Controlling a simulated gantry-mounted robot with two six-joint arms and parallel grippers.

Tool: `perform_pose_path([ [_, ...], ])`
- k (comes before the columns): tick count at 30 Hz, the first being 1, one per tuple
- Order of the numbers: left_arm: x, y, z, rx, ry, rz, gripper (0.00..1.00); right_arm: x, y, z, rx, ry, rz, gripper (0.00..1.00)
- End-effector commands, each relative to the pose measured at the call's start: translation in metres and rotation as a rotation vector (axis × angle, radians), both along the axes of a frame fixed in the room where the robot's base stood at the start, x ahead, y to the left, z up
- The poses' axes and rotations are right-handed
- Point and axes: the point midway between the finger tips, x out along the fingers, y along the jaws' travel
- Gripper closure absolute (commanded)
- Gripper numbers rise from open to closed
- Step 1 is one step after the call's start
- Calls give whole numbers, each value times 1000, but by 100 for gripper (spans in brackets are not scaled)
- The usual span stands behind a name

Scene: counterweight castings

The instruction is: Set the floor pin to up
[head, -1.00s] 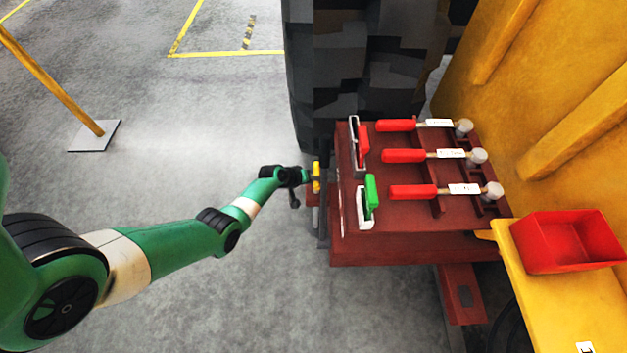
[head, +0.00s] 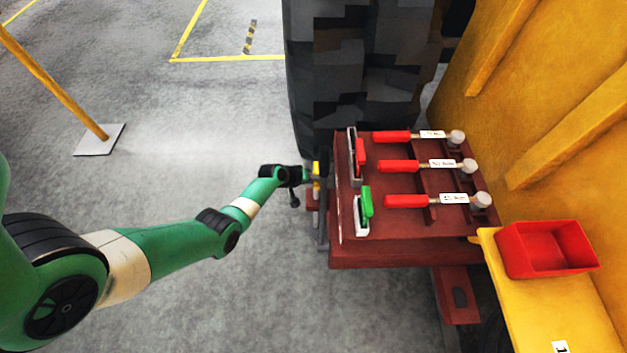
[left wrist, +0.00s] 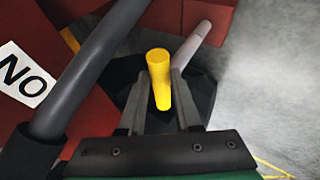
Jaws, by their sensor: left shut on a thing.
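A yellow pin handle (head: 316,172) stands at the left side of the dark red casting block (head: 400,250). My left gripper (head: 307,174) reaches it from the left and is shut on it. In the left wrist view the yellow handle (left wrist: 160,78) lies between the two dark fingers of the left gripper (left wrist: 162,95), with a grey rod (left wrist: 192,45) behind it. The pin's lower end is hidden, so I cannot tell how high it is set. My right gripper is not in view.
Several red-handled levers with white labels (head: 443,164), a green lever (head: 366,203) and a red lever (head: 360,158) sit on the block. A red bin (head: 547,248) stands on a yellow ledge at right. A dark bar (left wrist: 85,75) passes close to the gripper.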

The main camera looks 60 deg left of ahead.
Motion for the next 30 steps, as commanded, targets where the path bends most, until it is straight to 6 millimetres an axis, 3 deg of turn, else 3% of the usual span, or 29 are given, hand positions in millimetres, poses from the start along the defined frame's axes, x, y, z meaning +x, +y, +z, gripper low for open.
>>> perform_pose_path([
  [1, 1, 0, 29, 0, -2, 0, 100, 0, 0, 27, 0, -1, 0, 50],
  [6, 1, 0, 59, -1, -2, -1, 100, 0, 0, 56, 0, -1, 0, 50],
  [17, 2, 1, 62, 1, -7, 0, 100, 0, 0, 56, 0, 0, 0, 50],
  [18, 2, 1, 63, 2, -7, 0, 66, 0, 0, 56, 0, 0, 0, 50],
  [22, 2, 1, 62, 2, -7, 0, 43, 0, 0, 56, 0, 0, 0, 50],
  [23, 2, 1, 62, 1, -6, 0, 38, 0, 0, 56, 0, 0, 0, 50],
  [30, 1, 0, 60, 0, -2, 0, 38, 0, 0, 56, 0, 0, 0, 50],
])
